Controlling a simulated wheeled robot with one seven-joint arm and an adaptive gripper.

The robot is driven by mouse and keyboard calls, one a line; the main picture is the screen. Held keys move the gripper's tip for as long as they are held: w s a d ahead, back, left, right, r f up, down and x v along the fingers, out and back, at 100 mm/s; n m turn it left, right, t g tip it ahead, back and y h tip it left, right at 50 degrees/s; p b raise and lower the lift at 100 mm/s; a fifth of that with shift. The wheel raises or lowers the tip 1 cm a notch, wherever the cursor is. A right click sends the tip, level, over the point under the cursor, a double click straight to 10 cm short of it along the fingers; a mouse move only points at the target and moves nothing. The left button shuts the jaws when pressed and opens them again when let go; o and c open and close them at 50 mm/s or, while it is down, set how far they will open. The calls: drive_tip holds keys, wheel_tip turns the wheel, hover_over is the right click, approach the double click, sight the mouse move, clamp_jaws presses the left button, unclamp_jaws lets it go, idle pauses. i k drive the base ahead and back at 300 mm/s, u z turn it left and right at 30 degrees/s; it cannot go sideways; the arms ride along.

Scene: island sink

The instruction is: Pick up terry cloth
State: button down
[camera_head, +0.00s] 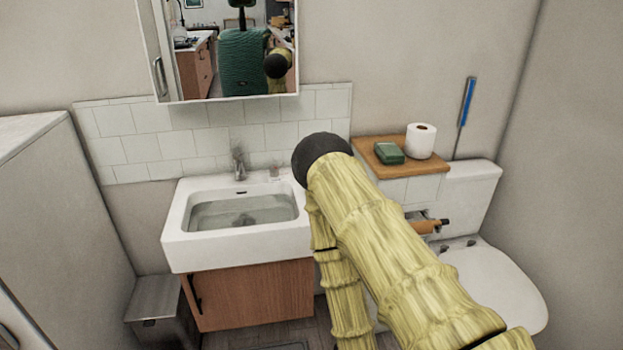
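A small green folded-looking block (389,153) lies on the wooden shelf top (373,143) behind the toilet, left of the white paper roll. It may be the terry cloth, but it is too small to tell its texture. No other cloth is plain to see. My arm crosses the middle and right of the view, with a black rounded joint near the sink's right edge. My gripper is not in view, so I cannot see whether it is open or what it holds.
A white sink (180,235) stands over a wooden cabinet (250,298), with a tap (239,165) behind it. A mirror cabinet (157,75) hangs above. The toilet (508,295) is at right, a paper roll (421,140) on the shelf, and a metal bin (158,300) at lower left.

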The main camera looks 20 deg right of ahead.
sight(389, 153)
drive_tip(key=u, duration=3.25)
drive_tip(key=k, duration=2.8)
drive_tip(key=z, duration=1.95)
drive_tip(key=i, duration=0.5)
drive_tip(key=u, duration=0.25)
